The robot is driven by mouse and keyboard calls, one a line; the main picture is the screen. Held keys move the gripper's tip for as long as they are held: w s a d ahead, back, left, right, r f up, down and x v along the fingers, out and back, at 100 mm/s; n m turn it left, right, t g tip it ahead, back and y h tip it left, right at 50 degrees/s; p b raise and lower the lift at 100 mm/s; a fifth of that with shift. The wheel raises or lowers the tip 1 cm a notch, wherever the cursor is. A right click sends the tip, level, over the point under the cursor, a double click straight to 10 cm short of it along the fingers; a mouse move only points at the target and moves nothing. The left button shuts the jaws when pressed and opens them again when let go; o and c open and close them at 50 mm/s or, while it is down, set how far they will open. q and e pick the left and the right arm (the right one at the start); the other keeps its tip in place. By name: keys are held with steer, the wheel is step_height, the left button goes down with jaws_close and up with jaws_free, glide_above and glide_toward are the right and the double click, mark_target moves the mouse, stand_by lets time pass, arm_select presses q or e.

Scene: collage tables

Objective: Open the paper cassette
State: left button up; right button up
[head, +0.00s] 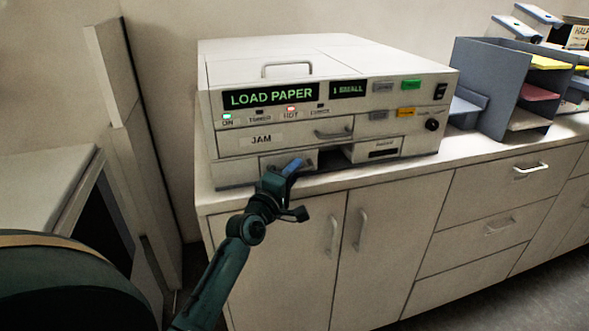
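A cream machine (325,68) with a green "LOAD PAPER" display stands on the cabinet top. A drawer marked "JAM" (285,139) with a bar handle crosses its front and looks shut. Below it, at the lower left, is a low front panel (306,158) that may be the paper cassette. To its right are a dark gap and another front with a dark slot (383,153). My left gripper (292,167) is at the lower left panel and covers part of it. Whether its fingers hold a handle there is hidden. My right gripper is out of view.
Grey trays (500,85) with coloured paper stand right of the machine. The cabinet (290,250) below has closed doors and drawers with handles. A pale panel (120,120) leans at the wall on the left. A strip of counter (425,160) before the machine is clear.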

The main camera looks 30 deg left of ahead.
arm_select(q)
steer(key=shift+w, duration=0.3)
steer(key=shift+c, duration=0.5)
jaws_close()
